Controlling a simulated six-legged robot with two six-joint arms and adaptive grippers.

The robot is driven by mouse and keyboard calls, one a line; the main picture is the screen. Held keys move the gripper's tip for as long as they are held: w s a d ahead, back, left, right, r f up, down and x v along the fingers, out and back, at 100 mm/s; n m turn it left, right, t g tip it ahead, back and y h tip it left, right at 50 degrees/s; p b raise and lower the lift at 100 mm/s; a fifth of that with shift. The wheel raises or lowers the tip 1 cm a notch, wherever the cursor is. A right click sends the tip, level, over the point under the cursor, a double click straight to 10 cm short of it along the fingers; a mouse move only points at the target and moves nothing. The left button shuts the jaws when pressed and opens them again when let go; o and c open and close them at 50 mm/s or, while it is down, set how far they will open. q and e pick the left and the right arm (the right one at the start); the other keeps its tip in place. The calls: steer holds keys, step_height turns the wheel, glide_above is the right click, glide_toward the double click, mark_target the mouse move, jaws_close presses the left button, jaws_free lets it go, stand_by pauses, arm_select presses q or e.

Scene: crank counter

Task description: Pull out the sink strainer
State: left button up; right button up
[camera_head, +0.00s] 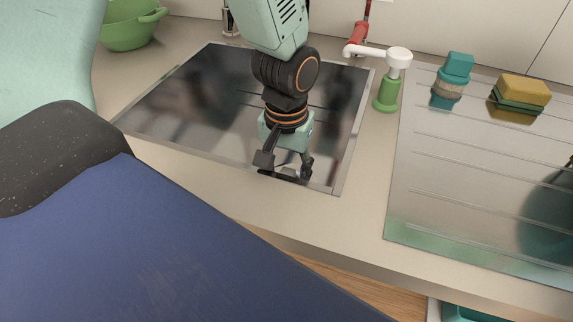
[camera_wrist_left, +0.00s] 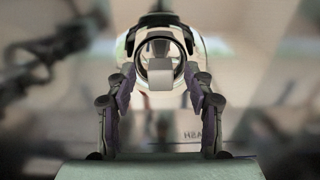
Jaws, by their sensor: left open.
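My left gripper (camera_head: 284,170) is open and points down over the near edge of a shiny, mirror-like metal sink area (camera_head: 190,105) in the head view. In the left wrist view its two fingers (camera_wrist_left: 160,90) stand apart. Between and beyond them is a round, shiny metal rim with a grey block at its middle, which looks like the sink strainer (camera_wrist_left: 160,75). I cannot tell whether the fingers touch it. In the head view the gripper hides the strainer. My right gripper is not in view.
A tap with a white spout, green base and red lever (camera_head: 388,90) stands right of the sink. A grooved metal drainboard (camera_head: 450,200) holds a teal brush (camera_head: 458,66) and stacked sponges (camera_head: 524,90). A green colander (camera_head: 128,30) is at the back left. The counter front (camera_head: 230,205) is clear.

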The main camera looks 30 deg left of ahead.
arm_select(q)
steer(key=shift+w+a+f, duration=0.15)
steer(key=shift+w+f, duration=0.05)
steer(key=shift+w, duration=0.15)
steer(key=shift+c, duration=1.1)
steer(key=shift+s+r, duration=0.15)
steer(key=shift+s, duration=0.1)
steer(key=c, duration=0.5)
steer(key=shift+w, duration=0.2)
jaws_close()
steer(key=shift+o, duration=0.5)
jaws_free()
jaws_close()
steer(key=shift+r+p, duration=0.55)
steer(key=shift+p, duration=0.4)
steer(key=shift+r, duration=0.1)
